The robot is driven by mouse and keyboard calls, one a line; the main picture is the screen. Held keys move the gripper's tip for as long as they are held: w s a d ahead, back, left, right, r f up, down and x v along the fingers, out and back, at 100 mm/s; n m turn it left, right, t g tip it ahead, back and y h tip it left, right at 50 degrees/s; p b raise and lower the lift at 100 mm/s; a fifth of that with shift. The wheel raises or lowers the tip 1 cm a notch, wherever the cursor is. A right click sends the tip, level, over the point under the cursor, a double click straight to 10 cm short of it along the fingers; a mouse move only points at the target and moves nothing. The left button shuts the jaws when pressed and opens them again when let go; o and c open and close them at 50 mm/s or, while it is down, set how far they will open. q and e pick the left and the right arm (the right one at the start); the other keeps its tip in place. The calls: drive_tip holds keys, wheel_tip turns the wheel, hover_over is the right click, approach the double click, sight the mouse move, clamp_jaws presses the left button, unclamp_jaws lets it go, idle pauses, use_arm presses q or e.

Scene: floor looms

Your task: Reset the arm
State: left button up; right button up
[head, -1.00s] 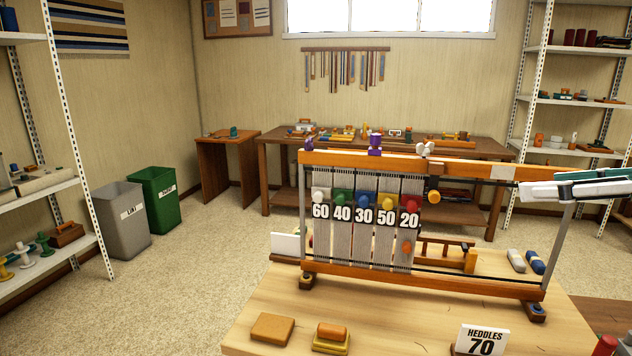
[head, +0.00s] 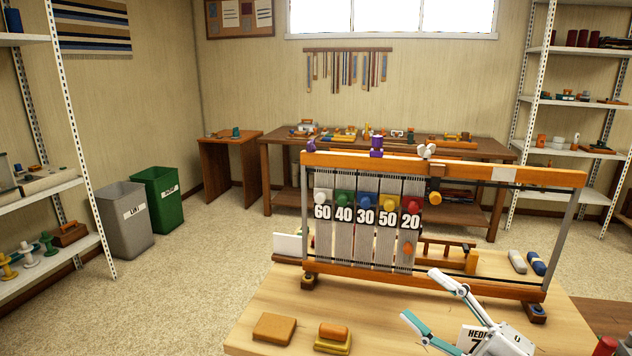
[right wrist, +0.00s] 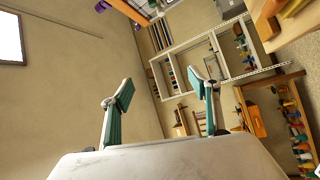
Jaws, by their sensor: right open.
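My right gripper (head: 430,298) is in the lower right of the head view. Its two fingers with teal pads are spread apart and nothing is between them. My left gripper is in neither view.
The loom stands on a light wooden table (head: 290,318) with numbered tags 60, 40, 30, 50 and 20. An orange block (head: 274,327) and a yellow-and-orange piece (head: 332,338) lie at the front. Grey and blue rolls (head: 537,263) lie at right. Bins (head: 124,222) stand on the floor at left.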

drive_tip(key=s+d+f+m+h, duration=0.1)
drive_tip(key=s+f+m+h, duration=0.2)
drive_tip(key=f, duration=0.5)
drive_tip(key=s+d+f+m+h, duration=0.1)
drive_tip(key=f+m+h, duration=0.2)
drive_tip(key=f+m, duration=0.4)
drive_tip(key=s+d+f+m+h, duration=0.1)
drive_tip(key=s+f+m+h, duration=0.15)
drive_tip(key=f, duration=0.65)
drive_tip(key=s+a+f+m+g+h, duration=0.2)
drive_tip(key=s+f+m+g, duration=0.3)
drive_tip(key=s+f, duration=0.9)
drive_tip(key=shift+a+f+m, duration=0.45)
drive_tip(key=shift+f, duration=0.5)
drive_tip(key=shift+h, duration=0.25)
